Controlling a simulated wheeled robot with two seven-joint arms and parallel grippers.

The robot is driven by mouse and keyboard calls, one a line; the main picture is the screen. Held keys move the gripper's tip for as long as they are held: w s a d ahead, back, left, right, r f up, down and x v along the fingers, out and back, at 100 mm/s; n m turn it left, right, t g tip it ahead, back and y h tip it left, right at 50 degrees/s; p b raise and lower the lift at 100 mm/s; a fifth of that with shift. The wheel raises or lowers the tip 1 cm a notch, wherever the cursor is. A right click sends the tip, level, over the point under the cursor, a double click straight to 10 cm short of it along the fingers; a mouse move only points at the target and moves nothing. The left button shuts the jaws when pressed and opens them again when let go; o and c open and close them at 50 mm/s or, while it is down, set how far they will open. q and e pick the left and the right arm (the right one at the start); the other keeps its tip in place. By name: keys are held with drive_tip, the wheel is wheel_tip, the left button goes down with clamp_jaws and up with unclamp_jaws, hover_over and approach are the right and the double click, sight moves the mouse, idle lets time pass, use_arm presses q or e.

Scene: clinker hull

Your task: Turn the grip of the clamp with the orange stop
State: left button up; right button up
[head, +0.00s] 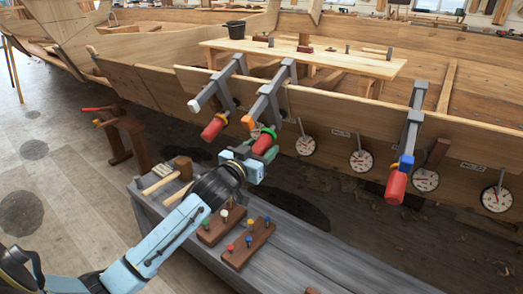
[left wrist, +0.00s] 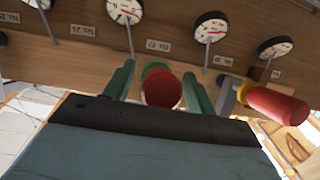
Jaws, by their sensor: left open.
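The clamp with the orange stop (head: 247,122) hangs on the plank edge, second from the left. Its red grip (head: 264,144) points down towards me, with a green collar at its upper end. My left gripper (head: 261,149) is at this grip. In the left wrist view the round end of the red grip (left wrist: 162,90) lies between the two open green fingers, with the green collar (left wrist: 155,68) behind it. The fingers stand on either side; I cannot tell whether either touches. My right gripper is not in view.
A white-stop clamp (head: 213,128) is close on the left; its grip (left wrist: 277,104) shows at the right of the wrist view. A blue-stop clamp (head: 396,187) hangs farther right. Dials (head: 306,145) line the plank. The grey bench (head: 318,258) below holds a mallet (head: 183,168) and peg boards (head: 249,246).

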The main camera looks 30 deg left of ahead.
use_arm(q)
drive_tip(key=shift+w, duration=0.45)
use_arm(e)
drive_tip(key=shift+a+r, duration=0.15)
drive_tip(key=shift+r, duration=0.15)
use_arm(q)
drive_tip(key=c, duration=1)
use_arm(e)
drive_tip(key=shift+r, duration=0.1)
